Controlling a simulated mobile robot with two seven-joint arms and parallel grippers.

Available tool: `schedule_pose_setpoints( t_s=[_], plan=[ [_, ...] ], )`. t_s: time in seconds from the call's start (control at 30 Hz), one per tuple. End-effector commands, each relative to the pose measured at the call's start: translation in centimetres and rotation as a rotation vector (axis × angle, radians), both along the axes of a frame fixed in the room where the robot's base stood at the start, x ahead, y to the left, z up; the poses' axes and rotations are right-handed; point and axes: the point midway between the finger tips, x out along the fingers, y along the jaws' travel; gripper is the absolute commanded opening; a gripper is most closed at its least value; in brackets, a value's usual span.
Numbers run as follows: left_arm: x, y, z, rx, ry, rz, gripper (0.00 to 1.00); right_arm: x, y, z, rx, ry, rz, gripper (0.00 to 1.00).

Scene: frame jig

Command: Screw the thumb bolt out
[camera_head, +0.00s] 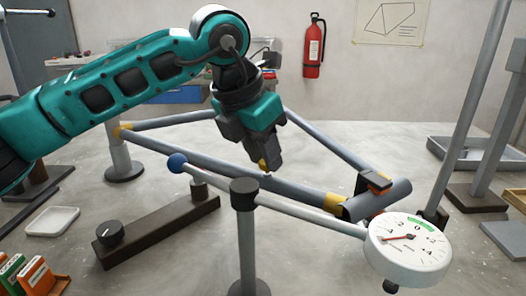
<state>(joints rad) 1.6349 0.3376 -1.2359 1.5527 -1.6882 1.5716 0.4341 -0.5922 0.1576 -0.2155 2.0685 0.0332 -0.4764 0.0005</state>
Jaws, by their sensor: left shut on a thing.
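My left arm comes in from the left, and its gripper (267,162) points down over the bicycle-like frame's long tube. Its dark fingers are shut around a small brass-yellow piece (263,165), which looks like the thumb bolt; the fingers hide most of it. I cannot tell how far it sits in the tube. The grey frame tube (299,186) runs below, with yellow bands (333,202) at its joints. My right gripper is not in view.
An orange-black clamp (375,183) sits at the right joint. A dark bar with a knob (110,232) lies left. Shallow trays (53,221) stand about.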

Motion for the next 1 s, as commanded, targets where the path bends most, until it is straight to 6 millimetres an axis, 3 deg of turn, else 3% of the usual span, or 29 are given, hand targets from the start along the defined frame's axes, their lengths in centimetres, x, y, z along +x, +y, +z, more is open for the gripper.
schedule_pose_setpoints(
  t_s=[0.1,0.13,0.4,0.73,1.0],
  plan=[
    [0.0,0.0,0.0,0.000,0.001,0.001,0.00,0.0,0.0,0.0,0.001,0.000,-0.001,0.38],
    [0.0,0.0,0.0,0.000,0.001,0.001,0.31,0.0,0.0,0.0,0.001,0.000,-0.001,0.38],
    [0.0,0.0,0.0,0.000,0.001,0.000,0.56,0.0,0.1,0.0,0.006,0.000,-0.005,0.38],
    [-0.1,0.2,0.6,-0.001,0.000,0.000,0.56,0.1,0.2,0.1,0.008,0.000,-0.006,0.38],
    [-1.5,1.5,5.4,-0.001,-0.003,0.000,0.56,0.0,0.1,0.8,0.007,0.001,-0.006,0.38]
  ],
)
